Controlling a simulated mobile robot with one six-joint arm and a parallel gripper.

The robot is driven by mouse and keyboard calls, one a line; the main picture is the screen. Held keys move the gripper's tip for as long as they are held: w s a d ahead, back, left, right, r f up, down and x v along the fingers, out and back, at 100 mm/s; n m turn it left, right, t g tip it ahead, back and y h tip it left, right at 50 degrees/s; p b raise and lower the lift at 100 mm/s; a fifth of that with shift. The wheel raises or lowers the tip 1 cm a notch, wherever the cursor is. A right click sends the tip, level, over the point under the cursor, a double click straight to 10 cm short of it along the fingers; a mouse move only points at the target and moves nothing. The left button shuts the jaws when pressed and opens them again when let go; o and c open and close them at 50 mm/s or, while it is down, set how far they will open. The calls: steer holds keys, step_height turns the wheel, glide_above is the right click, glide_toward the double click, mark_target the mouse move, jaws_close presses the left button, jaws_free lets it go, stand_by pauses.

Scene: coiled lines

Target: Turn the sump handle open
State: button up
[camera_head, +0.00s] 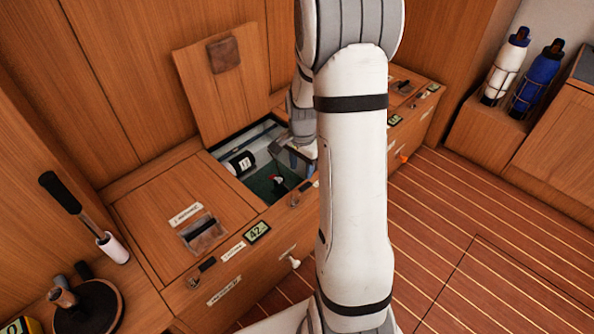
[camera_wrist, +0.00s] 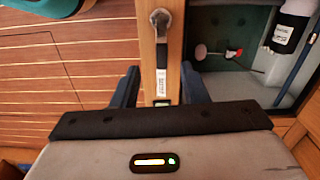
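A small metal lever handle (camera_wrist: 162,42) sits on the narrow wooden ledge beside an open compartment in the wrist view. It also shows on that ledge in the head view (camera_head: 298,196). A white label lies beside it, too small to read, so I cannot confirm it is the sump handle. My gripper (camera_wrist: 160,88) has its two blue fingers well apart, one on each side of the ledge in the picture, with nothing held between them. The lever lies beyond the fingertips in the picture. In the head view, my gripper (camera_head: 294,156) is over the compartment, partly hidden by my arm.
A lid (camera_head: 222,90) stands raised behind the open compartment. Inside are a black-and-white cylinder (camera_head: 241,163) and a small red-topped fitting (camera_head: 278,180). Other latches and displays line the bench. A black-handled lever (camera_head: 75,210) stands at left. The striped floor (camera_head: 480,240) is clear.

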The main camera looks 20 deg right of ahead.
mark_target(303, 188)
steer(key=shift+w+d+f+m, duration=0.3)
steer(key=shift+d+f+m, duration=0.15)
steer(key=shift+f, duration=0.3)
step_height(303, 188, down, 7)
steer(key=b, duration=0.3)
steer(key=shift+f, duration=0.15)
steer(key=shift+c, duration=0.6)
jaws_close()
